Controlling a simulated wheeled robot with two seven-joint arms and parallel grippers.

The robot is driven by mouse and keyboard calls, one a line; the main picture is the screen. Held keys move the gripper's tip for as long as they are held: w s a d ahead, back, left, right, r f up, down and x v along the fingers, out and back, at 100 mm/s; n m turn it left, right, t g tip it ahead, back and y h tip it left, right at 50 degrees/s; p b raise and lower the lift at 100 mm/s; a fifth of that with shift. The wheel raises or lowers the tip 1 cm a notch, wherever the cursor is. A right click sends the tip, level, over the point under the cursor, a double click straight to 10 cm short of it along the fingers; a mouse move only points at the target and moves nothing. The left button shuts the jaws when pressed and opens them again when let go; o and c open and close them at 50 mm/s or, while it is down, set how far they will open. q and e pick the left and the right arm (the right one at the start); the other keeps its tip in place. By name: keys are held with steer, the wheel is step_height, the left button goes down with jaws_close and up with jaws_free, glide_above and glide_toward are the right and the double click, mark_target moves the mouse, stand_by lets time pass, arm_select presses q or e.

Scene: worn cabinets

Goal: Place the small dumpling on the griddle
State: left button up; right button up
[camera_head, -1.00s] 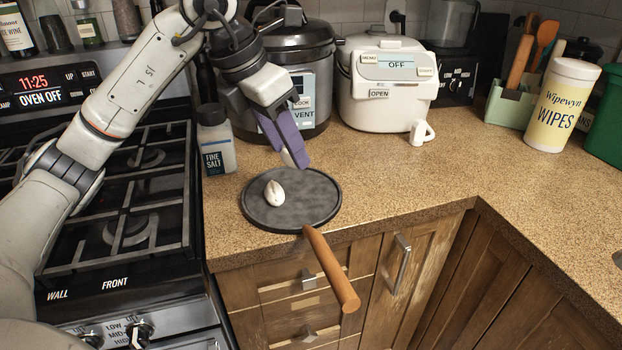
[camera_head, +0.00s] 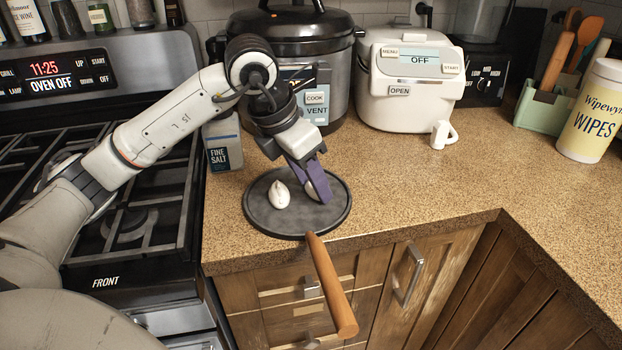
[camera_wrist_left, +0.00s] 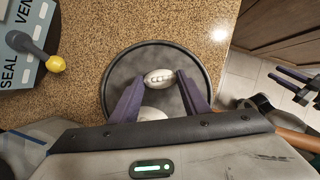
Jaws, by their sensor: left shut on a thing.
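The griddle (camera_head: 318,225) is a round dark pan with a wooden handle, lying on the counter. One whitish pleated dumpling (camera_head: 279,195) rests on its left part. My left gripper (camera_head: 316,190) is low over the griddle's right part, its purple fingers shut on a second dumpling, mostly hidden by them in the head view. The wrist view shows this held dumpling (camera_wrist_left: 158,77) between the fingertips (camera_wrist_left: 160,76), over the griddle. The resting dumpling (camera_wrist_left: 151,114) is partly covered by my gripper there. Whether the held one touches the griddle is unclear. My right gripper (camera_wrist_left: 292,82) shows small at the right edge.
A salt bottle (camera_head: 223,145) stands behind left of the griddle, beside the stove (camera_head: 120,190). A pressure cooker (camera_head: 340,85) and white rice cooker (camera_head: 409,80) stand behind. The griddle handle (camera_head: 332,285) extends past the counter's front edge.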

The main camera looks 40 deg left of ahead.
arm_select(q)
steer(key=o, duration=1)
steer(key=shift+f, duration=0.1)
steer(key=p+v, duration=0.1)
steer(key=v, duration=1.1)
